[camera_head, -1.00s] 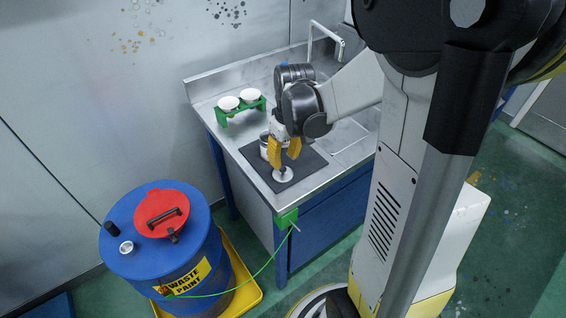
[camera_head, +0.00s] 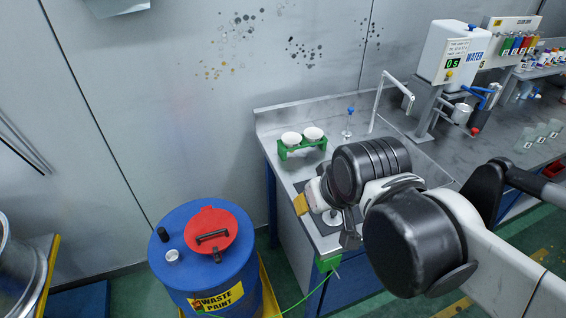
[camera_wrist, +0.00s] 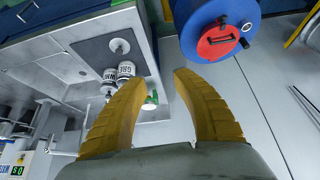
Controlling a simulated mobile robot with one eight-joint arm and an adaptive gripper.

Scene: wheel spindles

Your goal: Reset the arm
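My gripper (camera_wrist: 158,78) is open and empty in the wrist view, its two yellow fingers curving up with bare wall and floor between them. In the head view my gripper (camera_head: 318,212) is at the front left of the steel bench, turned toward the left, and partly hidden by my dark wrist joints. It is raised above the bench and touches nothing that I can see. My arm runs from there to the lower right corner.
The steel bench (camera_head: 277,122) bears a green rack (camera_head: 290,152) with two white cups. White containers (camera_wrist: 126,71) and a round piece (camera_wrist: 119,46) stand on or by a dark mat (camera_wrist: 80,47). A blue waste drum (camera_head: 190,270) with red lid stands left of the bench.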

